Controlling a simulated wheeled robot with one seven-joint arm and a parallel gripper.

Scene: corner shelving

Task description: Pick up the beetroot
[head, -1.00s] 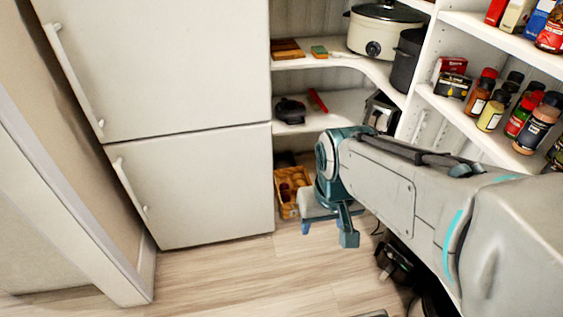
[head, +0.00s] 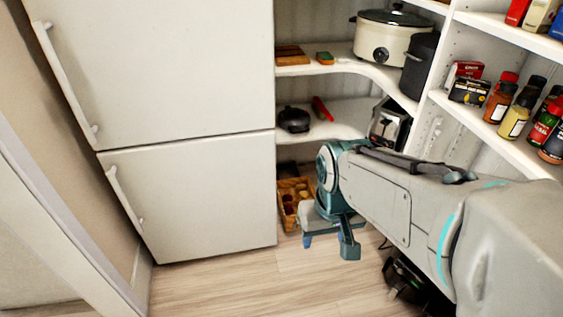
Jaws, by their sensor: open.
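A wooden crate (head: 290,223) stands on the floor under the corner shelves, just right of the fridge. Small dark reddish round items (head: 289,199) lie in it; they are too small to tell which one is the beetroot. My gripper (head: 328,246) is open and empty, pointing down in front of the crate's right side. My gripper and arm hide the right part of the crate.
The white fridge (head: 195,195) stands close on the left. Corner shelves (head: 340,130) hold a slow cooker (head: 385,43), a dark pan (head: 293,120) and a toaster (head: 388,125). Spice jars (head: 517,115) fill the right shelf. A dark appliance (head: 403,278) sits on the floor at right. The floor (head: 250,285) in front is clear.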

